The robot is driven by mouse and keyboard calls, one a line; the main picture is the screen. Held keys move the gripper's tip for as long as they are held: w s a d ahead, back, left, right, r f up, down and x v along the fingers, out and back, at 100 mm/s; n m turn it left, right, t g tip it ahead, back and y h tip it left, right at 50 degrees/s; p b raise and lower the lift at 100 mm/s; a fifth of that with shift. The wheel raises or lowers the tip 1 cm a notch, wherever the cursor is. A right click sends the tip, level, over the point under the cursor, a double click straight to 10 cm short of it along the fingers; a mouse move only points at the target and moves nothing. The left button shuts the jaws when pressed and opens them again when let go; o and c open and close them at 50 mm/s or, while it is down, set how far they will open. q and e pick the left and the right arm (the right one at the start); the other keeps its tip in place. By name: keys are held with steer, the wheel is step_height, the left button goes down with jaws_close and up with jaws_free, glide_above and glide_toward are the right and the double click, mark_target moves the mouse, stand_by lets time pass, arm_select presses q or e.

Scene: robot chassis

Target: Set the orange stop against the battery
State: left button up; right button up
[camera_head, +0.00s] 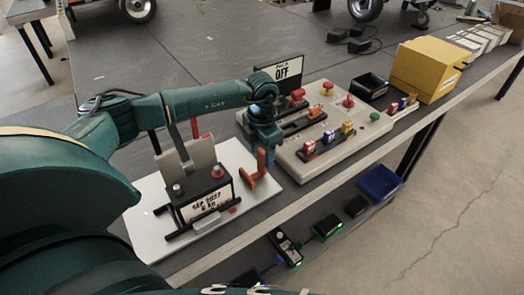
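The battery (205,199) is a dark box with a white label and two terminals on top. It sits in a black holder on a white board (150,230). The orange stop (251,181) is an upright piece with a foot, at the board's right side. It stands just right of the battery, with a narrow gap apparently between them. My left gripper (264,153) points down from above at the top of the stop. Its fingers overlap the stop's upright, and I cannot tell whether they are closed on it. My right gripper is not in view.
A control panel (340,137) with buttons and switches stands right of the board, with an "OFF" sign (288,70) behind. A black bin (369,87) and a yellow box (428,67) stand farther right. A lower shelf holds a blue bin (380,183). The grey table behind is largely clear.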

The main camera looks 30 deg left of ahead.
arm_select(q)
jaws_close()
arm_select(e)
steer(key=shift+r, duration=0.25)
